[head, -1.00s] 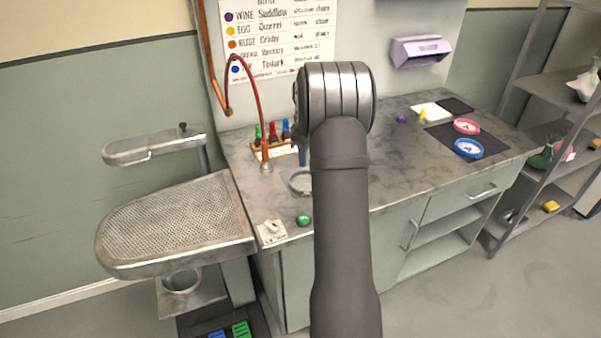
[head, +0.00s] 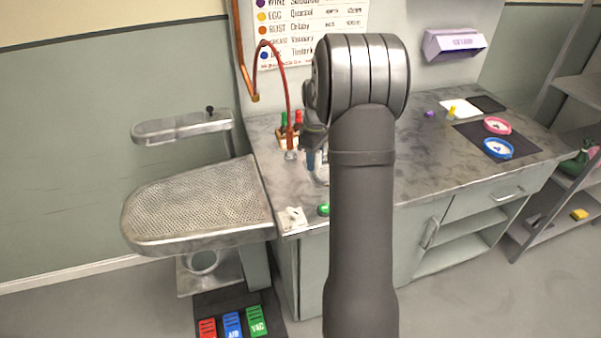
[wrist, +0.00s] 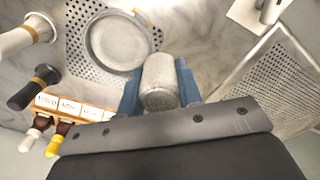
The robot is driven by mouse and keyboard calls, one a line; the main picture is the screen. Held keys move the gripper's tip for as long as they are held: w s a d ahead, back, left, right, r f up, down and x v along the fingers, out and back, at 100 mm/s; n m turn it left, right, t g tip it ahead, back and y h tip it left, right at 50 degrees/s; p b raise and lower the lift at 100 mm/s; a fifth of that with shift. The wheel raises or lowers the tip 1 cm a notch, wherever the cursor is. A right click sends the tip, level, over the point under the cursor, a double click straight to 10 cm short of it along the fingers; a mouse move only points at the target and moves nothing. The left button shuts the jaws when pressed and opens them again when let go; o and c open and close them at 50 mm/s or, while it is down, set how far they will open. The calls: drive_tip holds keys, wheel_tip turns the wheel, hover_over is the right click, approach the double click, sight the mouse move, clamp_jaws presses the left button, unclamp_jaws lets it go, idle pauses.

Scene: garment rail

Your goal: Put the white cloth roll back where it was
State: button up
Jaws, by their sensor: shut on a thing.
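My gripper (wrist: 160,85) has blue fingers and is shut on a pale, whitish-grey cylinder (wrist: 160,78), which looks like the white cloth roll. The roll's rounded end shows between the fingers in the wrist view. In the head view the gripper (head: 312,160) is over the left part of the counter, beside the bottle rack, partly behind my arm. The roll cannot be made out there. A round, shallow metal dish (wrist: 118,42) over a perforated plate lies just beyond the roll in the wrist view.
The bottle rack (wrist: 75,108) is close on the left in the wrist view. A red hose (head: 287,90) rises beside the gripper. The mesh-topped board (head: 200,205) stands left of the counter (head: 400,165). A green button (head: 323,210) and white switch plate (head: 292,219) are at the front edge.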

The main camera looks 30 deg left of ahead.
hover_over(301, 180)
wheel_tip(301, 180, down, 3)
drive_tip(key=shift+a+r, duration=0.1)
drive_tip(key=shift+f, duration=1.95)
drive_tip(key=shift+f, duration=0.1)
drive_tip(key=o, duration=0.9)
drive_tip(key=shift+o, duration=0.2)
wheel_tip(301, 180, up, 12)
